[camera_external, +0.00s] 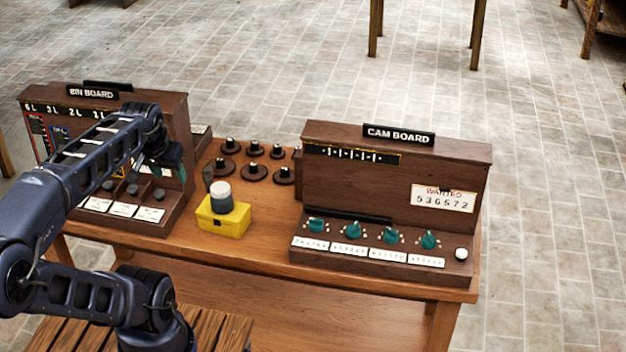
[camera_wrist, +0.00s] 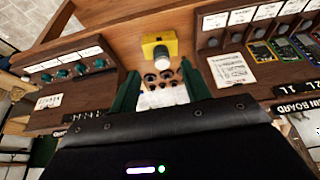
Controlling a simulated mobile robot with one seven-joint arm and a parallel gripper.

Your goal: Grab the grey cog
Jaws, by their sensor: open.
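Several dark round pieces (camera_external: 256,171) with pale-topped centres stand in two rows on the table between the two boards; they may be the cogs. I cannot tell which of them, if any, is the grey cog. They also show small between my fingers in the wrist view (camera_wrist: 166,76). My gripper (camera_external: 168,162) hangs in front of the bin board, left of these pieces and apart from them. In the wrist view its two green fingers (camera_wrist: 160,80) are spread wide with nothing held between them.
A yellow box (camera_external: 224,219) with a grey, white-topped cylinder (camera_external: 220,196) stands in front of the round pieces. The bin board (camera_external: 172,110) rises at left, the cam board (camera_external: 350,185) with green knobs at right. Bare wooden table (camera_external: 262,215) lies between them.

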